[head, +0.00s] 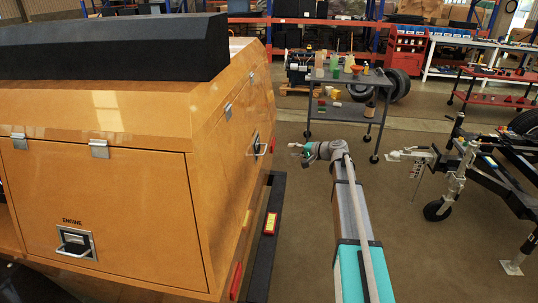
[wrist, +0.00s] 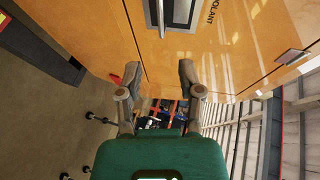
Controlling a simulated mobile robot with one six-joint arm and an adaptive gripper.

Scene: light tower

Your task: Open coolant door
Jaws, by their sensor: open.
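The coolant door (wrist: 232,62) is an orange panel on the side of the cabinet, and it looks closed. In the wrist view part of its lettering, "OLANT", shows sideways beside a recessed metal handle (wrist: 180,14) at the top edge, which cuts both off. In the head view this door's handle (head: 257,147) is on the right face of the cabinet, seen at a steep angle. My gripper (head: 296,150) is to the right of that handle, apart from it. In the wrist view my gripper (wrist: 158,70) has its two fingers spread with nothing between them.
The engine door (head: 105,215) on the cabinet's nearer face is closed. A dark bumper (head: 264,240) runs along the cabinet's base. A grey cart (head: 345,112) stands behind my gripper, and a trailer hitch (head: 445,165) is to the right. Floor between is clear.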

